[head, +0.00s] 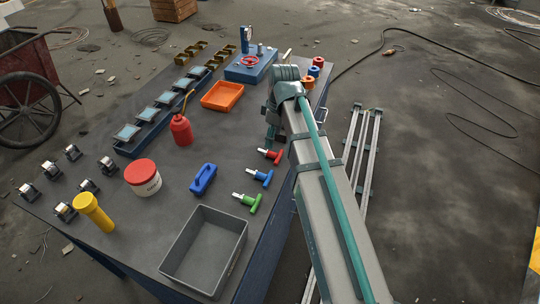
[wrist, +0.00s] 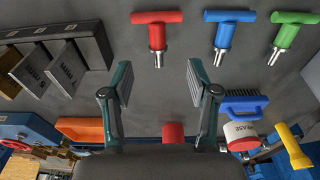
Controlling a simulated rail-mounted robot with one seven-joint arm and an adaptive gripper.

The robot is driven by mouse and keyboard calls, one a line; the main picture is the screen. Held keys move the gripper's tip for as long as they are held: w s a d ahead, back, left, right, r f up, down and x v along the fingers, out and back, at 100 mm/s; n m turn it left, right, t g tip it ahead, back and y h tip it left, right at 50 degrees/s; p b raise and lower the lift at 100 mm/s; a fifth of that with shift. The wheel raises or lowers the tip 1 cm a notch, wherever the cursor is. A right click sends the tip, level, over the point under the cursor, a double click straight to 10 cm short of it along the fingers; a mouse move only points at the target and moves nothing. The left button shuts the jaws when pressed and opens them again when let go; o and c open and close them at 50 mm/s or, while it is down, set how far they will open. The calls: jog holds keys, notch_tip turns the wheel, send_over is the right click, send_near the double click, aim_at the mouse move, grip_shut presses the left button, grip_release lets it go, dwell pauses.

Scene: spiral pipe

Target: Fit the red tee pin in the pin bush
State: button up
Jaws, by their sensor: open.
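The red tee pin (head: 273,154) lies on the workbench, in a row with a blue tee pin (head: 262,177) and a green tee pin (head: 248,201). In the wrist view the red pin (wrist: 157,22) is at the top, its metal shank pointing down into the gap ahead of my fingers. My gripper (wrist: 160,82) is open and empty, apart from the pin. In the head view my gripper (head: 271,120) is partly hidden by my arm, just behind the red pin. I cannot tell which part is the pin bush.
A blue fixture with a red handwheel (head: 250,62) stands at the back. Beside it are small red, blue and orange rings (head: 308,82). An orange tray (head: 222,95), red oil can (head: 180,130), blue brush (head: 203,179) and grey bin (head: 204,250) stand around.

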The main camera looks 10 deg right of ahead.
aim_at(269, 152)
jog(key=shift+w+a+f+p, duration=0.2)
jog(key=shift+f+p, duration=0.2)
jog(key=shift+f, duration=1)
jog(key=shift+w+a+f+p, duration=0.2)
jog(key=shift+f+p, duration=0.15)
jog(key=shift+f, duration=1.05)
jog(key=shift+w+a+f+p, duration=0.15)
jog(key=shift+f+p, duration=0.25)
jog(key=shift+f, duration=1)
grip_shut()
